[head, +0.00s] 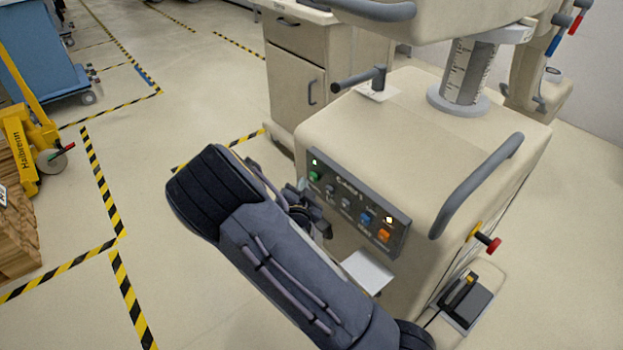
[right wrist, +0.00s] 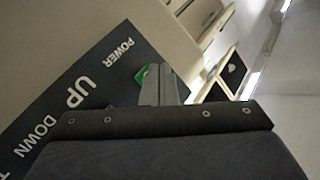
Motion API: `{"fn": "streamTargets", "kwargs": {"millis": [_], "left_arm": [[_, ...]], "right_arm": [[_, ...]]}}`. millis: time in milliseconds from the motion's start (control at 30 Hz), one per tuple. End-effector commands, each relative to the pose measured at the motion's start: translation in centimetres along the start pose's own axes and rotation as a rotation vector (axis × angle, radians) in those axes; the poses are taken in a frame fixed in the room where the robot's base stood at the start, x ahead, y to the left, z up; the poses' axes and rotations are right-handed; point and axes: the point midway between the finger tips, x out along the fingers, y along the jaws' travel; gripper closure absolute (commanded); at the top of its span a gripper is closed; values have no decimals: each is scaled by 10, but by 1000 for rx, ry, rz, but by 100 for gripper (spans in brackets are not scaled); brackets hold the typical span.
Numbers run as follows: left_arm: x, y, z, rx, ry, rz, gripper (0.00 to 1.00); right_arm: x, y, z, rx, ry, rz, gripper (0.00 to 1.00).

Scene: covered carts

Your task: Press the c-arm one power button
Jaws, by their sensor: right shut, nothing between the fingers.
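The c-arm cart (head: 400,135) is a beige box with a dark control panel (head: 376,222) on its front. The panel's lettering looks like C-ARM 1. The green power button (head: 313,176) is at the panel's left end, below a lit green lamp (head: 314,162). My right gripper (head: 302,185) is shut and empty, just beside the green button. In the right wrist view its fingertips (right wrist: 161,78) overlap the green button (right wrist: 140,75), near the POWER label (right wrist: 118,52), and hide part of it. I cannot tell whether they touch it. My left gripper is not in view.
The panel also has grey, blue and orange buttons (head: 384,236). A grey handle (head: 478,185) and a red knob (head: 493,244) stick out on the cart's right. A beige cabinet (head: 290,75) stands behind. A yellow pallet jack (head: 22,140) is at left. Open floor lies between.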

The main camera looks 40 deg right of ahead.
Motion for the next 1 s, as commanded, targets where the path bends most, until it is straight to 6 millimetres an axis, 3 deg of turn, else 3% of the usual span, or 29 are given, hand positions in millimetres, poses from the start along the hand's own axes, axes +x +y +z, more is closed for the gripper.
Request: {"fn": "streamTargets", "kwargs": {"millis": [1000], "left_arm": [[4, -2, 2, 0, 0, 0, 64]], "right_arm": [[6, 4, -5, 0, 0, 0, 100]]}}
